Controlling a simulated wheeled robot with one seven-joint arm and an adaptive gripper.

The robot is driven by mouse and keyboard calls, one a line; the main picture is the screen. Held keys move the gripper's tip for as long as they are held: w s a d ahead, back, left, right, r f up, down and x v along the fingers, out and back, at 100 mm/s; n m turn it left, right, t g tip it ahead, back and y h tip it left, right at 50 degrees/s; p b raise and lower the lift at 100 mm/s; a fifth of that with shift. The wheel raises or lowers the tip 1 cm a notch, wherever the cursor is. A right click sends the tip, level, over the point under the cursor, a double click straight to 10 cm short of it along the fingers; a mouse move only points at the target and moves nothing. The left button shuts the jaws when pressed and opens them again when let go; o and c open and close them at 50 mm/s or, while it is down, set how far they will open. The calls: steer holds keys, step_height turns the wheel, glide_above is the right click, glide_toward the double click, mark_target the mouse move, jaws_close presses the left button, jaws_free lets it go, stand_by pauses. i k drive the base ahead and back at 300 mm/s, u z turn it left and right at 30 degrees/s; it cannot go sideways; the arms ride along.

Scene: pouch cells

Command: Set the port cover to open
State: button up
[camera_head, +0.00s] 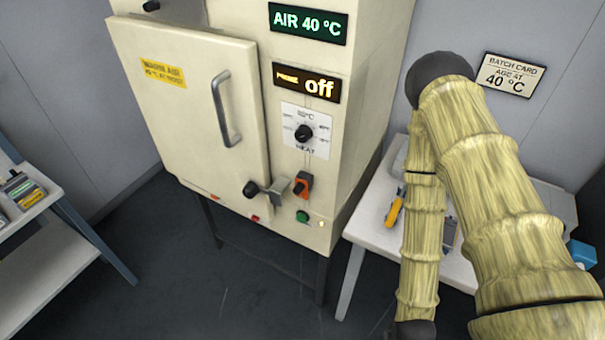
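A cream oven cabinet (352,150) stands at the centre, with its door (190,120) seemingly shut. No part is labelled as the port cover, and I cannot tell for sure which one it is. A small dark round part (151,5) shows at the cabinet's top left, cut by the picture edge. A black-knobbed latch (268,189) sits at the door's lower right corner. My arm, in a yellowish sleeve, bends at the right and runs down out of the picture. My gripper is out of view below.
The displays (308,24) read "AIR 40 °C" and "PROBE off". Below are a heat dial (304,133), an orange switch (303,186) and a green button (302,216). A white table (370,220) is behind my arm. A shelf (40,265) stands left. Dark floor lies between.

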mark_target(301, 190)
steer(key=z, duration=0.05)
steer(key=i, duration=0.15)
steer(key=z, duration=2.05)
steer(key=k, duration=1.9)
steer(key=u, duration=2.15)
